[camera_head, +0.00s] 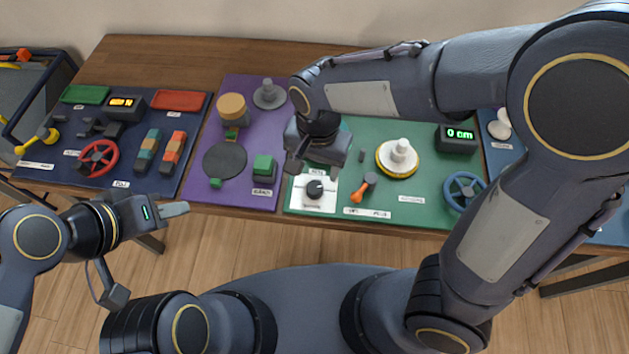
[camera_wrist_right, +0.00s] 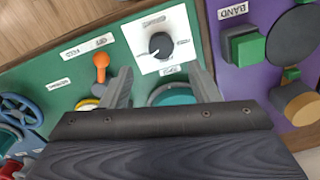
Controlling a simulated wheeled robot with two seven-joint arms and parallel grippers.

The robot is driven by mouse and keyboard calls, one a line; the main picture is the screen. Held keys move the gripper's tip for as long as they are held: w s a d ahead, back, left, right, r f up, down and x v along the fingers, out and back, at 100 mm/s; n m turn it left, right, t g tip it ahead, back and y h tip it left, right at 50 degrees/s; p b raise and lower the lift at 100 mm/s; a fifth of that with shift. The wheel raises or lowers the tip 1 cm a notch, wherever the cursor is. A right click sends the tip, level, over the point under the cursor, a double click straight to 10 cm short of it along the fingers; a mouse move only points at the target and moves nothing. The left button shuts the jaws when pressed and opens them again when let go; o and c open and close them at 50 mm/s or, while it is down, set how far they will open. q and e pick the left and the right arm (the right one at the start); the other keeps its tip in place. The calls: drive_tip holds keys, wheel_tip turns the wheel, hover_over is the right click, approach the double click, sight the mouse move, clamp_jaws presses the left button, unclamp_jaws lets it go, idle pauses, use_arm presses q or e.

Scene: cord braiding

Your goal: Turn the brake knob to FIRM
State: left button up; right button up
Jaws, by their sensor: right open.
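The black brake knob (camera_head: 315,189) sits on a white square plate (camera_head: 327,205) at the front left of the green panel. The right wrist view also shows the knob (camera_wrist_right: 160,45), with a pale pointer mark and labels too small to read. My right gripper (camera_head: 322,166) is over the panel just behind the knob. In the right wrist view its two fingers (camera_wrist_right: 160,88) are apart and empty, with the knob beyond their tips, not between them. My left gripper (camera_head: 178,209) is off the table's front edge at the left, seen side-on, so its opening is unclear.
An orange-handled lever (camera_head: 363,187) stands right of the plate. A white spool on a yellow ring (camera_head: 398,157), a "0 cm" display (camera_head: 458,138) and a blue wheel (camera_head: 464,190) are further right. The purple panel's green block (camera_head: 264,166) is to the left.

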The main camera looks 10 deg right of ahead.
sight(315, 187)
drive_tip(key=shift+a+f, duration=0.2)
drive_tip(key=shift+f, duration=0.05)
wheel_tip(315, 187, down, 8)
drive_tip(key=shift+r+b, duration=0.2)
drive_tip(key=shift+b, duration=0.2)
drive_tip(key=c, duration=1)
